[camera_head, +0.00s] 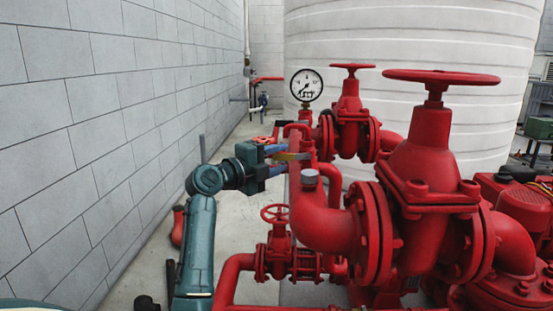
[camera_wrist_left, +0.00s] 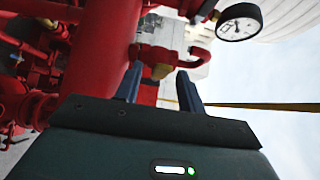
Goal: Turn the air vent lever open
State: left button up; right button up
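A yellow lever (camera_head: 290,156), which I take for the air vent lever, shows beside the upper end of the red pipe in the head view. My left gripper (camera_head: 282,160) is at this lever, its blue fingers apart and pointing at the pipe. In the left wrist view, the two fingers (camera_wrist_left: 159,86) are also apart, with no thing clearly clamped between them. A thin yellow bar (camera_wrist_left: 262,106) runs right from behind one finger there; I cannot tell whether it touches. A brass fitting (camera_wrist_left: 161,71) on the red pipe lies beyond the fingertips. My right gripper is not in view.
A pressure gauge (camera_head: 307,85) stands above the pipes and also shows in the left wrist view (camera_wrist_left: 239,22). Large red valves (camera_head: 428,165) with handwheels crowd the right. A small handwheel valve (camera_head: 277,245) sits below my gripper. A grey block wall (camera_head: 90,120) bounds the left.

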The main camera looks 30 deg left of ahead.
pick_arm(q)
jog(key=c, duration=0.7)
grip_shut()
